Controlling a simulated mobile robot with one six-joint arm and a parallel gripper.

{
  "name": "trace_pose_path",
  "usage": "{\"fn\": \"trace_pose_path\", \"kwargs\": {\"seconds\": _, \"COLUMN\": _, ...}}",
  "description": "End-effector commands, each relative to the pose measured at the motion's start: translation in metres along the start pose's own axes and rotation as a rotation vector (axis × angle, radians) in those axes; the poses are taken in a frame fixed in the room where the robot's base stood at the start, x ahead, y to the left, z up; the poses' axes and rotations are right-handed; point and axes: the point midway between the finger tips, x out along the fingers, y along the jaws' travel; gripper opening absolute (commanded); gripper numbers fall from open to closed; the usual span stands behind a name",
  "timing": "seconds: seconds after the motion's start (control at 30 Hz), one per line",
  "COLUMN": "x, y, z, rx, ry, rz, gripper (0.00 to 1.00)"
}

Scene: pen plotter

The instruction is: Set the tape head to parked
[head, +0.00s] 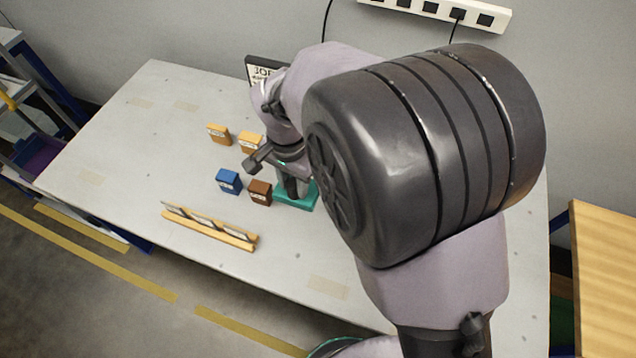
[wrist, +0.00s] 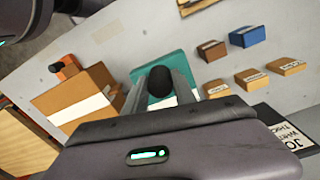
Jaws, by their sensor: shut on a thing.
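My gripper (head: 292,188) reaches down over a teal block or base (head: 308,199) on the grey table. In the wrist view, my gripper's (wrist: 160,92) grey fingers are on either side of a dark rounded knob (wrist: 160,80), shut on it. The teal piece (wrist: 182,62) lies under and around it. Whether the knob is joined to the teal piece is hidden, and I cannot tell which part is the tape head. No parked mark is readable.
Left of my gripper stand a blue block (head: 229,181), a brown block (head: 260,192) and labelled orange blocks (head: 219,134). A slotted wooden rack (head: 208,226) lies nearer the front edge. The wrist view shows a cardboard box (wrist: 78,102) close beside the teal piece and a sign (wrist: 285,130).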

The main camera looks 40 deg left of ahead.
Motion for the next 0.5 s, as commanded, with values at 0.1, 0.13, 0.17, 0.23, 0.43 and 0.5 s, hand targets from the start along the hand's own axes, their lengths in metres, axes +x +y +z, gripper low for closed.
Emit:
{"fn": "trace_pose_path", "kwargs": {"seconds": 0.1, "x": -0.001, "y": -0.011, "z": 0.002, "rx": -0.003, "ry": 0.002, "rz": -0.003, "gripper": 0.0}}
{"fn": "trace_pose_path", "kwargs": {"seconds": 0.13, "x": -0.001, "y": -0.013, "z": 0.002, "rx": -0.002, "ry": 0.002, "rz": -0.002, "gripper": 0.0}}
{"fn": "trace_pose_path", "kwargs": {"seconds": 0.17, "x": -0.001, "y": -0.015, "z": 0.002, "rx": -0.002, "ry": 0.002, "rz": -0.002, "gripper": 0.0}}
{"fn": "trace_pose_path", "kwargs": {"seconds": 0.23, "x": -0.001, "y": -0.018, "z": 0.003, "rx": -0.001, "ry": 0.001, "rz": -0.002, "gripper": 0.0}}
{"fn": "trace_pose_path", "kwargs": {"seconds": 0.43, "x": -0.001, "y": -0.021, "z": 0.003, "rx": 0.0, "ry": 0.002, "rz": -0.004, "gripper": 0.0}}
{"fn": "trace_pose_path", "kwargs": {"seconds": 0.5, "x": -0.001, "y": -0.021, "z": 0.003, "rx": -0.001, "ry": 0.002, "rz": -0.005, "gripper": 0.0}}
